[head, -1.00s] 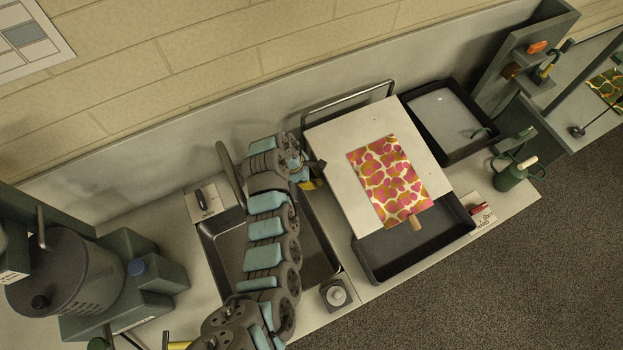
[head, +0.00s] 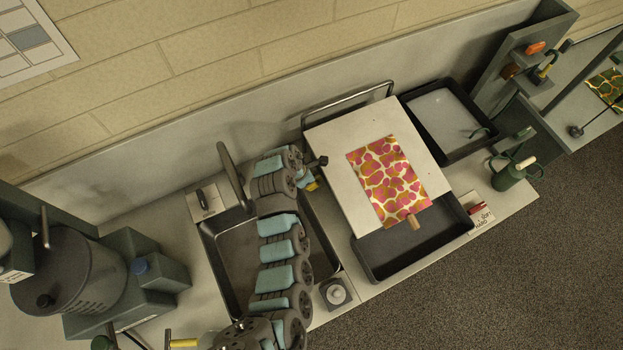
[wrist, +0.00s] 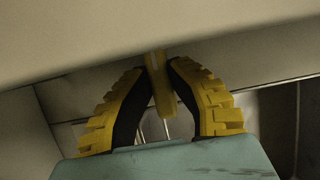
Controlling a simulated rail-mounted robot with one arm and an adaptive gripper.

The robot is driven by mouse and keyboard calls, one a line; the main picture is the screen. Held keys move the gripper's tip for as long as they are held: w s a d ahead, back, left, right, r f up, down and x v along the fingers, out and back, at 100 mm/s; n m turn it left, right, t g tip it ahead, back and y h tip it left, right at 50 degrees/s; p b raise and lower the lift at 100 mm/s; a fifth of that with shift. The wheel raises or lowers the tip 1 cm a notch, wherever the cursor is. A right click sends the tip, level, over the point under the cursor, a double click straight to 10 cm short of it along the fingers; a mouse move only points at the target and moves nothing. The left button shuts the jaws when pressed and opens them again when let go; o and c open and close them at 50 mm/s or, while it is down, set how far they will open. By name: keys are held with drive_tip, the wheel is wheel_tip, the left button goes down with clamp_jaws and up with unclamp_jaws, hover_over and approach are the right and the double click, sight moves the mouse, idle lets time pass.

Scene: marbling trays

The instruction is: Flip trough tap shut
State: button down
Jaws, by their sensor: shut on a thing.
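In the wrist view, my gripper (wrist: 158,95) has its two yellow-and-black fingers closed around a slim yellow lever (wrist: 160,92). I take this to be the tap's handle; the tap's body is hidden. The lever hangs down from a pale surface above. In the head view, my gripper (head: 314,184) is mostly hidden by my wrist, with a bit of yellow showing beside the left edge of the white board (head: 335,195). The dark trough (head: 385,268) lies partly under that board.
A grey basin (head: 235,270) lies under my arm. A small switch plate (head: 208,202) and a tall grey bar (head: 232,175) stand beside it. A knob box (head: 335,293) sits at the front. A patterned sheet (head: 388,180) lies on the board. A black tray (head: 448,95) stands behind.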

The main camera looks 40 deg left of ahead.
drive_tip(key=c, duration=1)
unclamp_jaws()
drive_tip(key=shift+o, duration=0.2)
drive_tip(key=shift+v, duration=0.8)
drive_tip(key=v, duration=1)
drive_tip(key=shift+s+r, duration=0.1)
drive_tip(key=shift+r, duration=0.1)
